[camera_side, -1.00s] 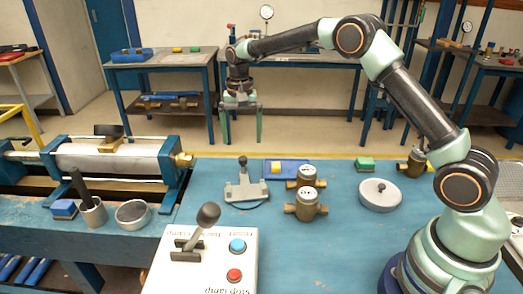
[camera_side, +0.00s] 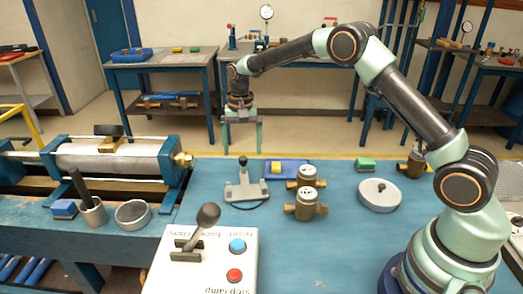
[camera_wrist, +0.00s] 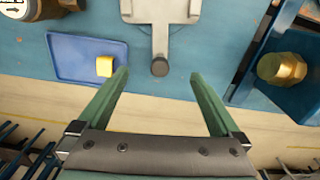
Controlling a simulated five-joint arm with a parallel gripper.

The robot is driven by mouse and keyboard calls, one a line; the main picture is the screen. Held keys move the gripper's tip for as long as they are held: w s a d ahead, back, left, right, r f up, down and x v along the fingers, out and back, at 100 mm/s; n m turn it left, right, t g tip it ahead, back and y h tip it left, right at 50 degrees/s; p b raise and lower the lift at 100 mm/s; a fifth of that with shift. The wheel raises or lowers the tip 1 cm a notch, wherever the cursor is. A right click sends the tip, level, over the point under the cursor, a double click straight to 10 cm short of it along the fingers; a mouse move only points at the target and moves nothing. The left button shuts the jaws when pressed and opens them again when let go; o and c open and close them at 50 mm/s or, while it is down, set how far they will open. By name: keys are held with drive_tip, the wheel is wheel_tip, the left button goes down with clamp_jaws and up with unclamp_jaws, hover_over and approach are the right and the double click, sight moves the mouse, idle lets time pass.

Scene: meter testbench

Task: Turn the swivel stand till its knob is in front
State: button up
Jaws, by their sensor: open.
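The swivel stand (camera_side: 246,189) is a grey fixture on a round blue base on the blue bench, left of the brass meters. Its dark knob (camera_side: 243,160) is on the far side, away from the side camera. In the wrist view the grey stand (camera_wrist: 160,12) is at the top, its arm ending in the dark knob (camera_wrist: 160,67). My gripper (camera_side: 243,150) points down, open and empty, at the bench's far edge behind the knob. In the wrist view its fingertips (camera_wrist: 159,73) appear either side of the knob, without visible contact.
A blue tray (camera_wrist: 75,67) with a yellow block (camera_wrist: 105,66) lies close beside the stand. A clamp rig with a brass fitting (camera_wrist: 282,68) is on the other side. A switch box (camera_side: 205,262) is in front.

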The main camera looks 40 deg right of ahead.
drive_tip(key=shift+f, duration=0.15)
drive_tip(key=shift+f, duration=0.4)
drive_tip(key=shift+f, duration=0.6)
drive_tip(key=c, duration=0.4)
drive_tip(key=shift+o, duration=0.2)
